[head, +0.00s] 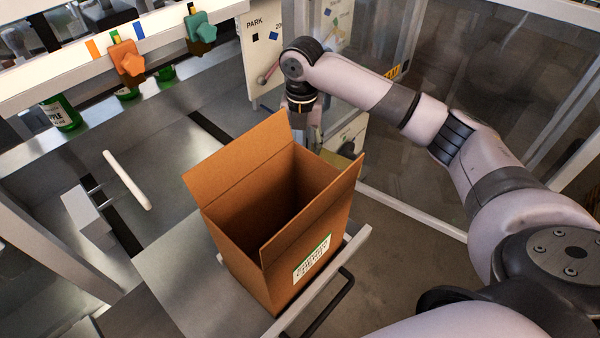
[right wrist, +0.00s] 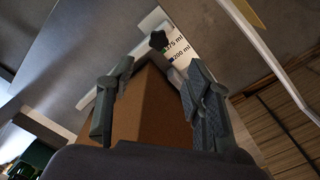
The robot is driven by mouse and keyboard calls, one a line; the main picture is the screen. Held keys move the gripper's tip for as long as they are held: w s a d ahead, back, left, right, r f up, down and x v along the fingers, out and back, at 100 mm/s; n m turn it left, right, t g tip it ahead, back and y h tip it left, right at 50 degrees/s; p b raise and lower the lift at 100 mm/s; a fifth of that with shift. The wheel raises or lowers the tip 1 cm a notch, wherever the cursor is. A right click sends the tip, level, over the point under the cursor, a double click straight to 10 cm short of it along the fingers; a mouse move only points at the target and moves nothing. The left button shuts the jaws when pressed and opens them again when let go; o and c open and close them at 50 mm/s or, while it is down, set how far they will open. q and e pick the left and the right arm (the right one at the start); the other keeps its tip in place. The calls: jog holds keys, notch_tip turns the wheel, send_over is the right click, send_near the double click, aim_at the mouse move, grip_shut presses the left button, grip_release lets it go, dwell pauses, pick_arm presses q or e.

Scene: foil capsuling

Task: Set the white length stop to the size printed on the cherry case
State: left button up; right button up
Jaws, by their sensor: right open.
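An open brown cardboard case (head: 262,225) stands upright on the metal table; its label (head: 312,259) has a green edge and print too small to read. A white bar (head: 127,180), possibly the length stop, sits on a metal bracket left of the case. My right gripper (head: 304,125) points down behind the case, partly hidden by its flap. In the right wrist view, its two fingers (right wrist: 161,66) are apart, with brown cardboard (right wrist: 145,108) showing between them. Beyond them is a dark star knob (right wrist: 158,40) by a white strip (right wrist: 178,48) printed "375 ml" and "200 ml".
A white panel (head: 259,50) reads "PARK". A clear-walled guard (head: 490,90) stands at right.

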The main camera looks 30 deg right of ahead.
notch_tip(320, 180, down, 10)
jog(key=shift+w+p, duration=0.1)
jog(key=shift+p, duration=0.65)
jog(key=shift+f, duration=0.75)
pick_arm(q)
jog(key=shift+w+a+r, duration=0.25)
jog(key=shift+w+r, duration=0.1)
jog(key=shift+r, duration=0.15)
jog(key=shift+w+a+r, duration=0.25)
jog(key=shift+w+r, duration=0.1)
jog(key=shift+r, duration=0.15)
jog(key=shift+s, duration=0.1)
pick_arm(e)
jog(key=shift+c, duration=0.2)
grip_shut()
